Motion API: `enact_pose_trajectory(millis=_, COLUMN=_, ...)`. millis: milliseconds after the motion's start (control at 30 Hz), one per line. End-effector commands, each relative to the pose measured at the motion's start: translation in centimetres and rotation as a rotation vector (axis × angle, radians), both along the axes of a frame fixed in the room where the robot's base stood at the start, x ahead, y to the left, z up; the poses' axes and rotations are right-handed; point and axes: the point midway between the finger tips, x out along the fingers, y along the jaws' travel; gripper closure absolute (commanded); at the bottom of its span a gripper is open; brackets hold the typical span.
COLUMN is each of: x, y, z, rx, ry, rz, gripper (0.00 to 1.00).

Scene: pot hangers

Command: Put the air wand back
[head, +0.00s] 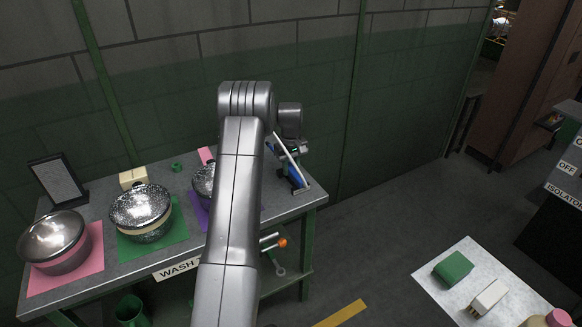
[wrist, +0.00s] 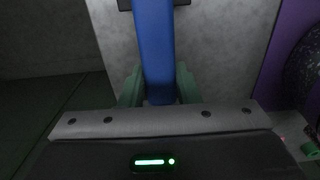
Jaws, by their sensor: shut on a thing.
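The air wand has a blue handle (wrist: 155,45) that runs up the middle of the wrist view. My gripper's green fingers (wrist: 158,92) stand on both sides of the handle and are shut on it. In the head view the blue handle (head: 297,176) shows at the right end of the grey table (head: 88,290), with a thin pale rod beside it.
Pots stand on a pink mat (head: 92,262), a green mat (head: 178,226) and a purple mat (wrist: 270,65), left of my gripper in the head view. A dark framed panel (head: 58,180) stands at the back left. An orange-tipped fitting (head: 282,243) sits below the table's front edge.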

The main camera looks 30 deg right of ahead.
Motion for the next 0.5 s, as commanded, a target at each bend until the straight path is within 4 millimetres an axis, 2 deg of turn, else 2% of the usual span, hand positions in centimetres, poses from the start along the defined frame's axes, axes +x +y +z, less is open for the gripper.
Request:
enact_pose_trajectory(millis=133, x=0.01, y=-0.01, z=-0.34, rx=0.0, ry=0.0, rz=0.0, gripper=0.99)
enact_pose_trajectory(millis=167, x=0.01, y=-0.01, z=-0.24, rx=-0.001, ry=-0.001, rz=0.0, gripper=0.65)
enact_pose_trajectory(millis=267, x=0.01, y=-0.01, z=-0.24, rx=0.0, ry=0.0, rz=0.0, gripper=0.46)
enact_pose_trajectory(millis=500, x=-0.01, y=0.01, z=-0.3, rx=0.0, ry=0.0, rz=0.0, gripper=0.46)
